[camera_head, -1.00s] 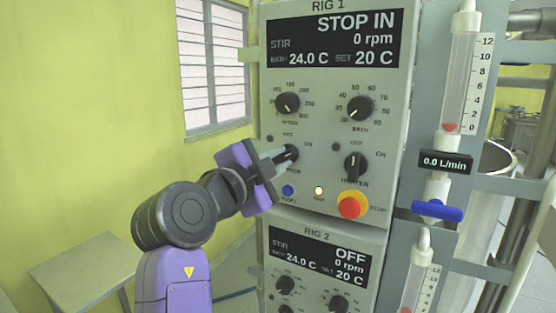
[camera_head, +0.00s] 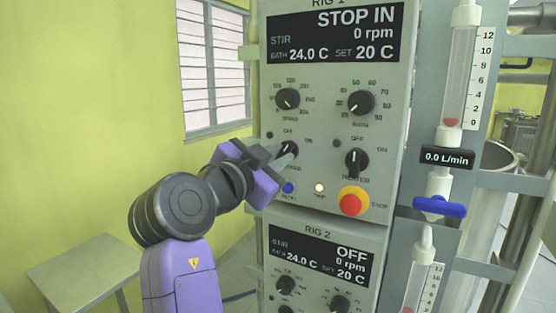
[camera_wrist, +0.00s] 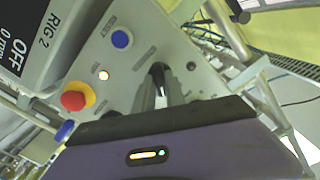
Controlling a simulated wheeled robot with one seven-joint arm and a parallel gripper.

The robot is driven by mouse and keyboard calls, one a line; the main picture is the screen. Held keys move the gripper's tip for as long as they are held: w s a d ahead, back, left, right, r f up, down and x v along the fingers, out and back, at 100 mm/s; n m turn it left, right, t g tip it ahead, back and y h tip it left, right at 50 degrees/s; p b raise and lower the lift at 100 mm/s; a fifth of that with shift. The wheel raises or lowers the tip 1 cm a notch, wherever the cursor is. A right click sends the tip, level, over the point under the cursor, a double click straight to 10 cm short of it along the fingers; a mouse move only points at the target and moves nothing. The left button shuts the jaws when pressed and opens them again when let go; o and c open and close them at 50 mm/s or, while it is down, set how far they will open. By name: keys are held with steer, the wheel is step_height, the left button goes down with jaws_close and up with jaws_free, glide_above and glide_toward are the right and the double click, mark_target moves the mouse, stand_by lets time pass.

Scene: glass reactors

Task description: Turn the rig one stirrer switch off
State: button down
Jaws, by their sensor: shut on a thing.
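The rig one stirrer switch is a black rotary knob (camera_head: 290,148) at the left of the RIG 1 panel (camera_head: 330,170), with OFF above it and ON to its right. My gripper (camera_head: 284,157) reaches it from the lower left and is shut on it. In the wrist view the knob (camera_wrist: 158,74) stands between the two fingers (camera_wrist: 162,97). The fingers hide part of it, and I cannot tell its exact pointer angle. The RIG 1 display (camera_head: 335,36) reads STOP IN, STIR 0 rpm.
The heater knob (camera_head: 357,162) is just right of the switch. The red stop button (camera_head: 352,202) on a yellow base and a blue button (camera_head: 288,188) sit below, with a lit lamp (camera_head: 319,188) between. The RIG 2 panel (camera_head: 318,235) is underneath. A blue valve handle (camera_head: 440,207) is at the right.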

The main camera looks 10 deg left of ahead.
steer(key=n+p, duration=0.1)
steer(key=n, duration=0.5)
steer(key=shift+d, duration=0.1)
steer(key=shift+n, duration=0.3)
stand_by(0.3)
steer(key=c, duration=1.4)
jaws_free()
steer(key=shift+s, duration=0.1)
steer(key=shift+b+v, duration=1)
steer(key=shift+v, duration=2.85)
